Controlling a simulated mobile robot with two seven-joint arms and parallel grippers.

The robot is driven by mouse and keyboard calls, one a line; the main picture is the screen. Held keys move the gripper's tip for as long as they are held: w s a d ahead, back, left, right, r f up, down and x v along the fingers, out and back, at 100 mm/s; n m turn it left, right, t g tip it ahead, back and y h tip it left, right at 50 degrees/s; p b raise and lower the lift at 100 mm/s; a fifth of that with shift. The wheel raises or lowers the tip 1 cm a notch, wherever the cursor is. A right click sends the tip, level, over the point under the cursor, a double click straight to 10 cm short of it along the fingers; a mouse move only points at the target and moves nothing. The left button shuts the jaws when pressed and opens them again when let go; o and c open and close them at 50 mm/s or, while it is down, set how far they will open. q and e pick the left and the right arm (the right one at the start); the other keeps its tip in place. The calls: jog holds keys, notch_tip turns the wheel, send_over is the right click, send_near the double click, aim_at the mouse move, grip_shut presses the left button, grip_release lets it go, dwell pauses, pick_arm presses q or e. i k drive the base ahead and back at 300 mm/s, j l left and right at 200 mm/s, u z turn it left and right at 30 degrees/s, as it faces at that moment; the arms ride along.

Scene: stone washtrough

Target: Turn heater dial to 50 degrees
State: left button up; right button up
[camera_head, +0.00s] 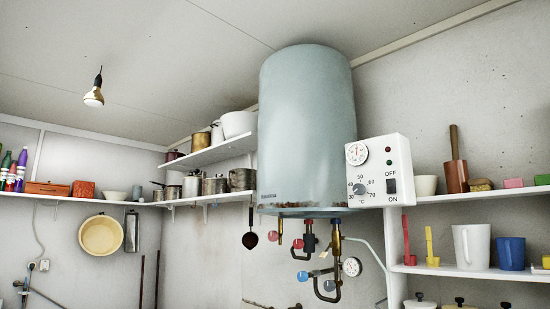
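The heater (307,130) is a tall pale blue-green tank fixed high on the wall, with rust along its bottom rim. A white control box (380,168) is attached at its right side. The heater dial (360,188) is a small dark knob low on the box, ringed by printed numbers from 30 to 70 and "°C". The exact mark its pointer meets is too small to read. Above it is a round gauge (356,153) with a red needle. Beside the dial is a dark OFF/ON switch (391,186). Neither of my grippers is in view.
Pipes and valves with red and blue handles (310,242) hang below the heater. A right shelf (470,271) holds mugs and small items close to the control box. A left shelf (200,197) carries several pots. The space before the dial looks clear.

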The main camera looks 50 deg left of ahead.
aim_at(359, 189)
jog(key=u, duration=1.35)
jog(key=i+j+z, duration=0.1)
jog(key=z, duration=0.3)
jog(key=j+z, duration=0.1)
jog(key=z, duration=0.3)
jog(key=i+j+z, duration=0.1)
jog(key=z, duration=0.25)
jog(key=j+z, duration=0.2)
jog(key=z, duration=0.2)
jog(key=j+z, duration=0.25)
jog(key=j, duration=0.3)
jog(key=j+z, duration=0.25)
jog(key=j, duration=0.3)
